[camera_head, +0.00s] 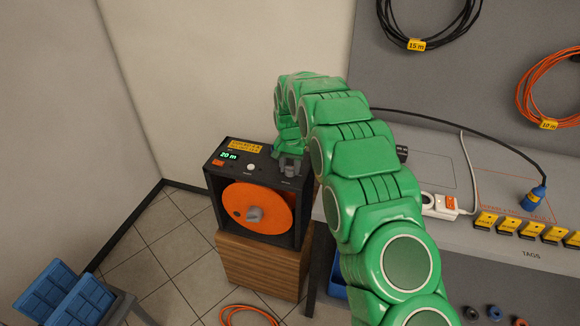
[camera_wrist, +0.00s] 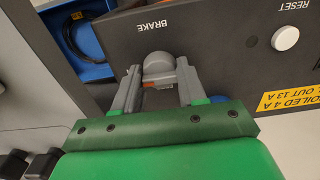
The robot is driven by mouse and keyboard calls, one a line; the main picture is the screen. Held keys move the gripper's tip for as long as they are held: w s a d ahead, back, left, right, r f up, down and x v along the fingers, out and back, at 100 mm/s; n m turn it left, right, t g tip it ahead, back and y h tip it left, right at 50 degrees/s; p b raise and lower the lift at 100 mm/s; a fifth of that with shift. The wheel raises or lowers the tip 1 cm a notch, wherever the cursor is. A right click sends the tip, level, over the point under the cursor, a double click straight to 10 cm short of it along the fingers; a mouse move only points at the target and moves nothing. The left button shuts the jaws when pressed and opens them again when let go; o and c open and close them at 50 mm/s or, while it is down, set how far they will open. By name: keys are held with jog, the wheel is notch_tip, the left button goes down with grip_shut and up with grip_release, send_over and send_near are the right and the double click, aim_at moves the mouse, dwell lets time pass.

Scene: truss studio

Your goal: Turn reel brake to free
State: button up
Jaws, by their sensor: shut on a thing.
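The reel unit (camera_head: 226,168) is a dark box with an orange reel disc (camera_head: 262,203) in its front. Its top panel carries a display reading "20 m". In the wrist view the brake knob (camera_wrist: 158,66) is a grey rounded knob beside the printed word BRAKE. My gripper (camera_wrist: 158,85) has its two grey fingers on either side of this knob, shut on it. In the head view my gripper (camera_head: 290,164) is at the right end of the top panel, and my green arm hides part of that area. The brake's setting cannot be read.
A white RESET button (camera_wrist: 285,38) is on the same panel. The unit stands on a wooden block (camera_head: 262,268). A grey bench (camera_head: 450,240) with yellow tags and a blue plug (camera_head: 534,198) is at right. Blue crates (camera_head: 62,297) stand at lower left.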

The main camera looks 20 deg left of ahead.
jog(key=n, duration=0.4)
jog(key=shift+n, duration=0.3)
jog(key=n, duration=0.4)
jog(key=shift+n, duration=0.3)
jog(key=n, duration=0.4)
jog(key=shift+n, duration=2.4)
jog(key=o, duration=1.1)
jog(key=shift+c, duration=0.2)
